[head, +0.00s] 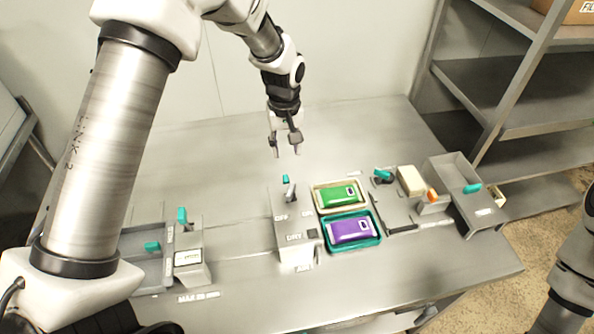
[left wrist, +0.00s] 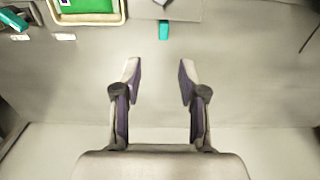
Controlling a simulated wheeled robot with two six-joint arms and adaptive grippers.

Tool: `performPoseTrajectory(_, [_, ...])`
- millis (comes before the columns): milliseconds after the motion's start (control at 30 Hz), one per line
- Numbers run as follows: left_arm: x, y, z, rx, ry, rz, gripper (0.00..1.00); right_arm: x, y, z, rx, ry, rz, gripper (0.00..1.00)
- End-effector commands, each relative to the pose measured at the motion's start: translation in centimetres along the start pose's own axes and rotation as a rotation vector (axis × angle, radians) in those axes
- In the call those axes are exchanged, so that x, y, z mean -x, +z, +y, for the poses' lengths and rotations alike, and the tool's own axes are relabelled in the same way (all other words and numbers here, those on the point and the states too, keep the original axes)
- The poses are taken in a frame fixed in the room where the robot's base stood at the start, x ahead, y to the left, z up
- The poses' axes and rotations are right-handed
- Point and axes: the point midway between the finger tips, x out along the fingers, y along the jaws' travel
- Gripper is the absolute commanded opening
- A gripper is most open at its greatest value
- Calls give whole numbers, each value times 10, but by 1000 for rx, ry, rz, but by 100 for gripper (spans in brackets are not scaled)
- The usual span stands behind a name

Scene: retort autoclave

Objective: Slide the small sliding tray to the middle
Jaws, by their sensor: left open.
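Two grey open boxes with teal handles could be the small sliding tray; I cannot tell which one is. One grey box (head: 455,170) is at the right end of the table, with its teal handle (head: 472,188). The other grey box (head: 140,240) is at the left, partly hidden by my left arm, with a teal handle (head: 152,246). My left gripper (head: 286,152) is open and empty above the back middle of the table, apart from both. Its spread fingers show in the left wrist view (left wrist: 160,70). My right gripper is out of view; only part of that arm shows.
Near my left gripper is a panel marked OFF and DRY (head: 290,225) with a teal-tipped lever (head: 286,180). Beside it are a green pouch (head: 340,195) and a purple pouch (head: 352,231) in trays. Shelving (head: 505,85) stands at the right. The back left of the table is clear.

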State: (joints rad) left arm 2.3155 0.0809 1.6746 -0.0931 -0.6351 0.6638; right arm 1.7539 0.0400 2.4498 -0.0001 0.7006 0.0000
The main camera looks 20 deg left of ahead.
Motion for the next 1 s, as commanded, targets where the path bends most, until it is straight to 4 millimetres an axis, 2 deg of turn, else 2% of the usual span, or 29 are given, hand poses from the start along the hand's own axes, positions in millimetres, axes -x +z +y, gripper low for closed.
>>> performPoseTrajectory(33, [-22,2,-2,-1,-5,-7,42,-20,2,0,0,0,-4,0])
performPoseTrajectory(233, [-54,2,-1,-2,-4,-6,42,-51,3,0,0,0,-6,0])
performPoseTrajectory(367, [-67,2,-1,-2,-3,-5,42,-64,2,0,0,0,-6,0])
performPoseTrajectory(567, [-83,3,-2,-2,-5,-8,42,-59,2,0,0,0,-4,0])
performPoseTrajectory(833, [-132,4,-2,-3,-5,-8,42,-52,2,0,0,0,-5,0])
performPoseTrajectory(1000, [-144,3,-2,-3,-3,-5,42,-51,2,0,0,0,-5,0])
